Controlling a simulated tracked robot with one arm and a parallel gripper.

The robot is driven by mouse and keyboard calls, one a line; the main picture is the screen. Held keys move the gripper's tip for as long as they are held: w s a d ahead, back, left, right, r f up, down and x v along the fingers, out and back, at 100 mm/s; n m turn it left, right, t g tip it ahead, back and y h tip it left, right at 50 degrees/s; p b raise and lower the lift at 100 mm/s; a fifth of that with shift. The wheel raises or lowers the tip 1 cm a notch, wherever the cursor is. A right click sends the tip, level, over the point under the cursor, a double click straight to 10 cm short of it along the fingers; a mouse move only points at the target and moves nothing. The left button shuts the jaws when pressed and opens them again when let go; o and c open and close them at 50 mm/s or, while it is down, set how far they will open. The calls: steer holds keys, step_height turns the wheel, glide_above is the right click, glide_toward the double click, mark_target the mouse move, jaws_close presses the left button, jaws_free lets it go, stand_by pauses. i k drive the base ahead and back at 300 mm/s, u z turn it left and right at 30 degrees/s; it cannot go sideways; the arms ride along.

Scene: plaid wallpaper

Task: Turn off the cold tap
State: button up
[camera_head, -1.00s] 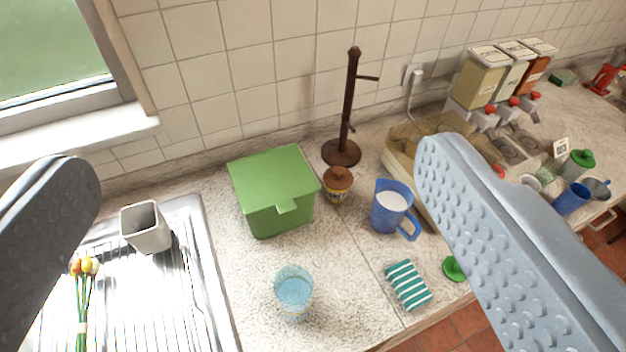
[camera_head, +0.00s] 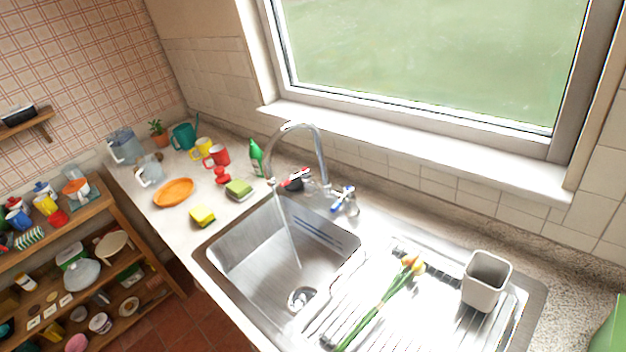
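The cold tap (camera_head: 343,199) has a blue and white handle and stands behind the sink, to the right of the spout. The tall chrome spout (camera_head: 320,155) curves over the sink basin (camera_head: 240,262), and a thin stream of water runs from it towards the drain (camera_head: 301,298). A second tap (camera_head: 296,179) with red and dark parts stands to the left of the cold tap. My gripper does not show in the view now, so its fingers are hidden from me.
Tulips (camera_head: 385,300) lie on the draining board, beside a grey square cup (camera_head: 486,281). The window sill (camera_head: 420,150) runs behind the taps.

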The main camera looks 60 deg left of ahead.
mark_target(350, 190)
steer(key=u, duration=1.8)
steer(key=k, duration=0.45)
steer(key=u, duration=0.7)
steer(key=k, duration=0.85)
steer(key=u, duration=0.65)
steer(key=i, duration=0.6)
steer(key=z, duration=0.5)
steer(key=i, duration=1.2)
steer(key=z, duration=1.35)
steer(key=i, duration=0.8)
steer(key=z, duration=0.45)
steer(key=k, duration=0.15)
steer(key=z, duration=0.1)
